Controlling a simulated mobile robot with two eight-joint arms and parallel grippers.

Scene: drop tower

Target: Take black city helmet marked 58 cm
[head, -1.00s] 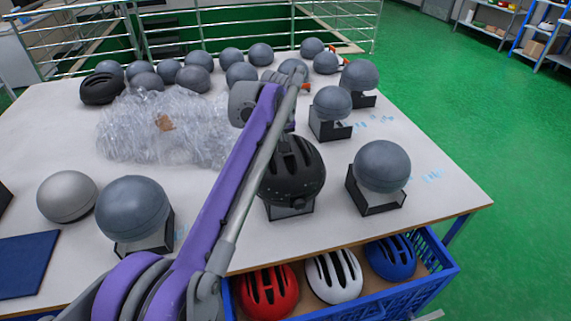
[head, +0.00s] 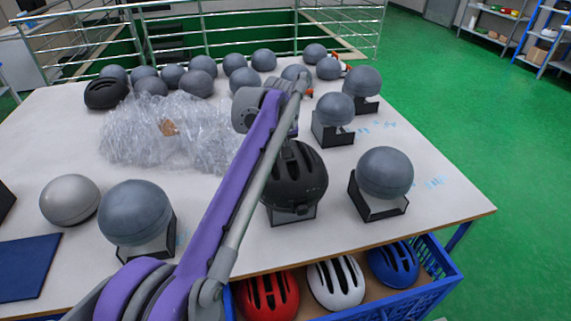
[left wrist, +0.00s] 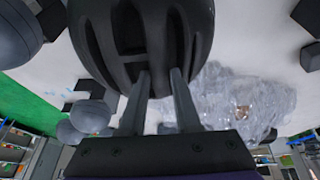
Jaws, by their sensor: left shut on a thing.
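A black vented helmet (head: 296,180) is at the near right of the table, over a small dark-framed stand (head: 293,215). I cannot tell whether it still rests on the stand. My left arm reaches across the table to the helmet's far side, and its gripper is hidden in the head view. In the left wrist view the two fingers of my left gripper (left wrist: 158,88) are shut on the rim of the black helmet (left wrist: 140,35), which fills the top. No size mark is readable. Another black helmet (head: 106,93) sits at the table's far left. My right gripper is not in view.
Grey domes on stands flank the helmet, one on the right (head: 385,172) and one on the left (head: 134,212). Crumpled clear wrap (head: 140,140) lies mid-table. A blue crate (head: 440,285) below the front edge holds red, white and blue helmets. Green floor on the right is clear.

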